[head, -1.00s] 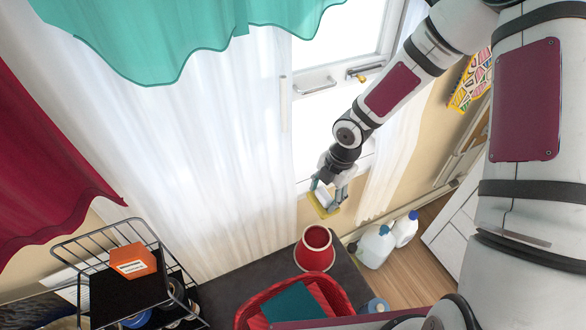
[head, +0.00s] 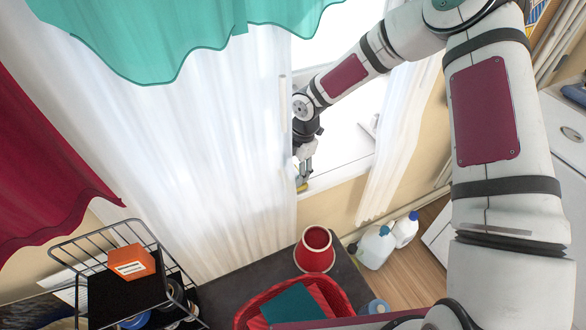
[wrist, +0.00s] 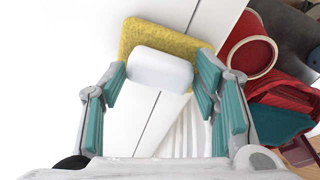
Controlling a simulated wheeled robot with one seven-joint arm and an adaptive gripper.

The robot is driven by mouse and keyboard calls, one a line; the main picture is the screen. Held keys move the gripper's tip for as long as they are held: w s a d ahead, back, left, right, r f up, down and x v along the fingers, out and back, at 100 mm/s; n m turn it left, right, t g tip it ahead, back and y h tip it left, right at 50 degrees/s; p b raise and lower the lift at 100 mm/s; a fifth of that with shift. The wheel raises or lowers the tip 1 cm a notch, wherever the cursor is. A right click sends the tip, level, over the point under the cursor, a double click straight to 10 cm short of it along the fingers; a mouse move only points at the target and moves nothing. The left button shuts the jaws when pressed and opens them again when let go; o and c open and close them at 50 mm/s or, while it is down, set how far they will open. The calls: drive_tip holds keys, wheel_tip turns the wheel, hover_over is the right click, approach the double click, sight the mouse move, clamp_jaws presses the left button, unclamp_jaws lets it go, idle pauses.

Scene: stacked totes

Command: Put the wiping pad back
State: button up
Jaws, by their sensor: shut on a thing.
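The wiping pad, a yellow sponge with a white block-shaped back, shows in the wrist view (wrist: 190,42) between and beyond my fingertips. In the head view only a small yellow part of it (head: 302,187) shows under my gripper (head: 304,168). My gripper, with teal finger pads in the wrist view (wrist: 160,82), is shut on the white back. It holds the pad up near the window sill, beside the white curtain's edge. I cannot tell whether the pad touches the window or sill.
Below, a red tapered container (head: 316,257) and a red basket (head: 344,298) with folded cloths stand on a dark tabletop (head: 235,296). A wire rack (head: 85,243) with an orange box (head: 130,261) is at left. Jugs (head: 374,247) stand on the floor. The white curtain (head: 190,150) hangs close by.

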sight(297, 171)
drive_tip(key=o, duration=1.5)
drive_tip(key=shift+f, duration=0.1)
drive_tip(key=shift+c, duration=0.2)
drive_tip(key=r, duration=0.5)
drive_tip(key=d+r, duration=0.1)
drive_tip(key=r, duration=0.1)
drive_tip(key=shift+s+r+p, duration=0.15)
drive_tip(key=shift+r+p, duration=0.15)
drive_tip(key=shift+r, duration=0.05)
drive_tip(key=shift+d, duration=0.1)
